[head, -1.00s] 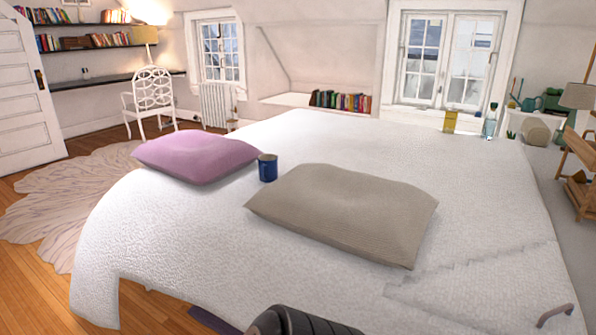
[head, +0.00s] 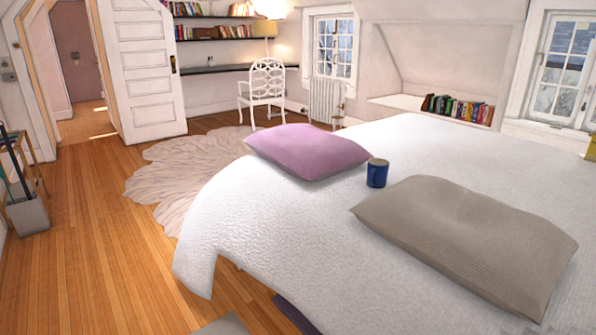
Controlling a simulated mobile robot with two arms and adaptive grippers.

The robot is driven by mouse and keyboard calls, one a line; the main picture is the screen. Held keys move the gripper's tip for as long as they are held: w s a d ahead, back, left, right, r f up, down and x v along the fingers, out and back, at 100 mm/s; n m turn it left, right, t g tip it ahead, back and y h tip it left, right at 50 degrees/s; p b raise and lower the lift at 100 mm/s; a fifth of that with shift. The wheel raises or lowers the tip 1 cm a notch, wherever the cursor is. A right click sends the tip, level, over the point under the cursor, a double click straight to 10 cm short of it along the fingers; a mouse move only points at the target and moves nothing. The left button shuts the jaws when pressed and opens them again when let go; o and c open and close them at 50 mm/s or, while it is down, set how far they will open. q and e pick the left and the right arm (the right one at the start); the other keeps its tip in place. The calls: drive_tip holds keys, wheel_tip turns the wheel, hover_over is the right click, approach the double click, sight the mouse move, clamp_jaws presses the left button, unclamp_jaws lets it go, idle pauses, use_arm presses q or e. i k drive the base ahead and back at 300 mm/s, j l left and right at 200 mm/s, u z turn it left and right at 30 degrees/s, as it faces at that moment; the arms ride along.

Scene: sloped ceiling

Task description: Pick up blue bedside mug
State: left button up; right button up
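The blue mug (head: 377,173) stands upright on the white bed (head: 290,219). It sits between the purple pillow (head: 306,150) on its left and the beige pillow (head: 465,235) on its right. Its rim and dark inside show, and a handle shows faintly on its left side. Neither of my grippers is in the head view, so I cannot see how they stand.
Wooden floor (head: 110,255) lies clear left of the bed, partly under a pale scalloped rug (head: 185,170). A white chair (head: 262,92) stands at the far shelves. A white door (head: 145,75) stands beside an open doorway. A grey bin (head: 27,213) is at the left edge.

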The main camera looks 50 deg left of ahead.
sight(377, 170)
drive_tip(key=i+j+u, duration=0.1)
drive_tip(key=j+u, duration=0.25)
drive_tip(key=i+j+u, duration=0.15)
drive_tip(key=u, duration=0.2)
drive_tip(key=i+j+u, duration=0.15)
drive_tip(key=u, duration=0.2)
drive_tip(key=i+j+z, duration=0.1)
drive_tip(key=j, duration=0.3)
drive_tip(key=i, duration=0.1)
